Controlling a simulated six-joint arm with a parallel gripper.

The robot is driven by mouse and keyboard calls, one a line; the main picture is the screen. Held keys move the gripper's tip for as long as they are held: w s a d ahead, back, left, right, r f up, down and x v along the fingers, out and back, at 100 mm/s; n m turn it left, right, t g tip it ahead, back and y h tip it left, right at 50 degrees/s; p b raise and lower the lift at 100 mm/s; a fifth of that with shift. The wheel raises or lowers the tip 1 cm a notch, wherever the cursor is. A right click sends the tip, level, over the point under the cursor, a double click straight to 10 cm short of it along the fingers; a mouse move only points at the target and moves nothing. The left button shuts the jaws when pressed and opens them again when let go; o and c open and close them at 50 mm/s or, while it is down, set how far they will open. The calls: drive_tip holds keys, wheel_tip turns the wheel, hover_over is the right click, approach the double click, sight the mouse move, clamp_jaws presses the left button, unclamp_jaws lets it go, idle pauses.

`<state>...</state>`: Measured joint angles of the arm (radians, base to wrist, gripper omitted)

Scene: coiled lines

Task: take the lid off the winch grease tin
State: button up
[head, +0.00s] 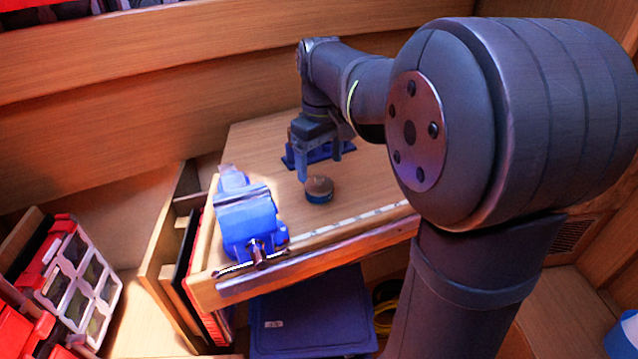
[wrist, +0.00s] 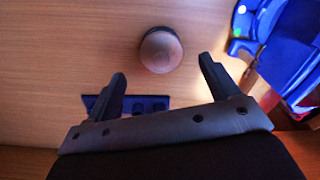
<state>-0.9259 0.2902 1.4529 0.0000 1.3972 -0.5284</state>
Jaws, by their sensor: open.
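The winch grease tin (head: 319,195) is a small round blue tin standing upright on the wooden bench. Its brownish lid (head: 319,184) sits on top; in the wrist view the lid (wrist: 160,50) shows as a round disc from above. My gripper (head: 319,174) is above and behind the tin in the head view. In the wrist view my gripper (wrist: 162,68) has its two dark fingers spread wide, with nothing between them. The tin lies just beyond the fingertips there, nearly centred between them and not touched.
A blue vise (head: 249,217) is mounted at the bench's front left corner, left of the tin; it also shows at the right of the wrist view (wrist: 275,45). A blue rack (head: 318,152) stands behind the tin. The wooden bench (head: 365,182) is clear to the tin's right.

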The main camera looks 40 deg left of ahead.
sight(319, 176)
wheel_tip(319, 176, down, 4)
drive_tip(key=shift+a+f, duration=0.15)
drive_tip(key=c, duration=1)
